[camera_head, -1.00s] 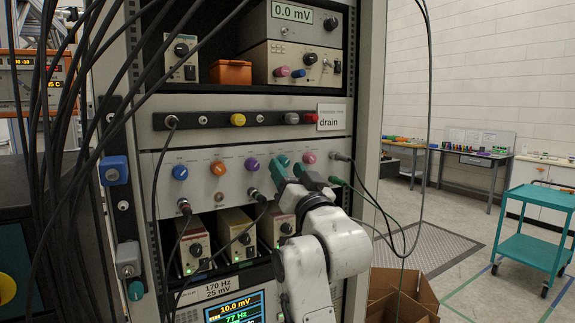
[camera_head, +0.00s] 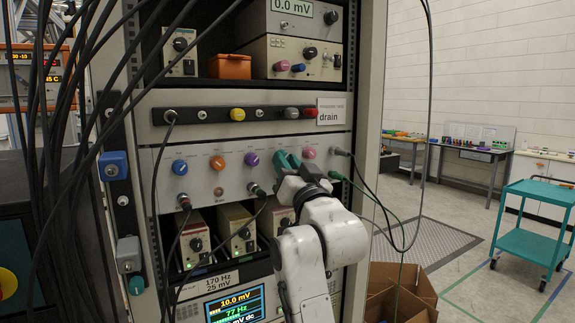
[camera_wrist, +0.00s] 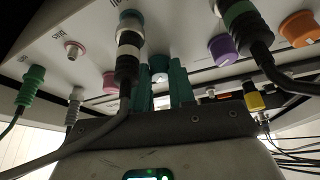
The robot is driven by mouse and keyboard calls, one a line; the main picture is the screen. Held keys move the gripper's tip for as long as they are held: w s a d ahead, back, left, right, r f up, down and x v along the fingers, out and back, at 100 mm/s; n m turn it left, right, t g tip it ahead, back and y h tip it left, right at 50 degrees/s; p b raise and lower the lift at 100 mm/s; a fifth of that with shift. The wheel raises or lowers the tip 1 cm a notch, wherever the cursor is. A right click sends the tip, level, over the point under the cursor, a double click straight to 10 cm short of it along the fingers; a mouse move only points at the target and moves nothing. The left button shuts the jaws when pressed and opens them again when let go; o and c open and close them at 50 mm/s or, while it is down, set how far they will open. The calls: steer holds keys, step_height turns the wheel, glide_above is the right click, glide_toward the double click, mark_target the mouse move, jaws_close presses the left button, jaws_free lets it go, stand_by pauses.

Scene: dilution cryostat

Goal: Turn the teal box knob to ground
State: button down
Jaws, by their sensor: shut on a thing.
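The teal knob (camera_wrist: 160,64) is on a pale panel and shows between my gripper's two teal fingers in the wrist view. My gripper (camera_wrist: 162,82) is shut on it, one finger on each side. In the head view my gripper (camera_head: 287,160) reaches up to the knob row from below right, between the purple knob (camera_head: 251,159) and the pink knob (camera_head: 309,153). There the fingers hide most of the teal knob, and its pointer cannot be read.
Blue (camera_head: 179,167) and orange (camera_head: 217,161) knobs sit further left in the row. Plugged cables stand close around the fingers, one black-and-white connector (camera_wrist: 128,55) right beside them. A green cable (camera_head: 336,176) hangs at the right. Open floor and a teal cart (camera_head: 540,205) lie further right.

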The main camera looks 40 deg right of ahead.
steer(key=shift+d+n, duration=0.1)
steer(key=shift+n, duration=0.2)
steer(key=n+y, duration=0.1)
steer(key=n+t+y, duration=0.1)
steer(key=n, duration=0.1)
steer(key=n+y, duration=0.1)
steer(key=n, duration=0.1)
steer(key=shift+s+d+f, duration=0.1)
steer(key=shift+s+d, duration=0.05)
steer(key=shift+d, duration=0.1)
steer(key=n+y+b, duration=0.2)
steer(key=n, duration=0.1)
steer(key=n+y+b, duration=0.1)
steer(key=n+b, duration=0.1)
steer(key=n, duration=0.2)
steer(key=shift+d+f+y, duration=0.1)
steer(key=shift+d+y, duration=0.05)
steer(key=shift+y, duration=0.25)
steer(key=n+g+y+b, duration=0.1)
steer(key=n+b, duration=0.1)
steer(key=n, duration=0.1)
steer(key=n+y+b, duration=0.1)
steer(key=n+b, duration=0.1)
steer(key=n, duration=0.2)
steer(key=r+n+g+y+b, duration=0.1)
steer(key=n+y+b, duration=0.1)
steer(key=n, duration=0.2)
steer(key=shift+d+g, duration=0.2)
steer(key=shift+g, duration=0.1)
steer(key=shift+n, duration=0.4)
